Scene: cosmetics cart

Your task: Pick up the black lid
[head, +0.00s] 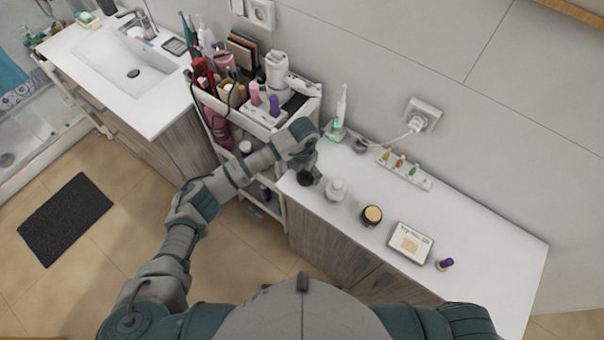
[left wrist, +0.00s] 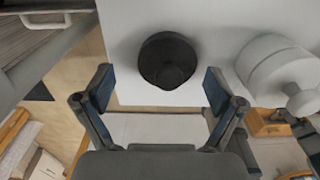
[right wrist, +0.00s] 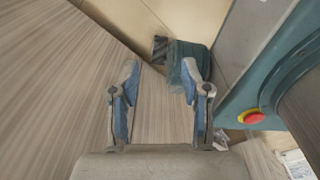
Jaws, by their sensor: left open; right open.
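The black lid (left wrist: 168,60) is a round, dark disc with a raised part, lying on the white countertop in the left wrist view. In the head view the lid (head: 304,178) is at the counter's left end, partly hidden by my left gripper (head: 314,168).
A white jar (head: 336,189) stands just right of the lid. Further right are a black jar with a tan top (head: 371,215), a small display (head: 410,242) and a purple-capped bottle (head: 444,264). A loaded cosmetics cart (head: 262,118) stands behind my left arm.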

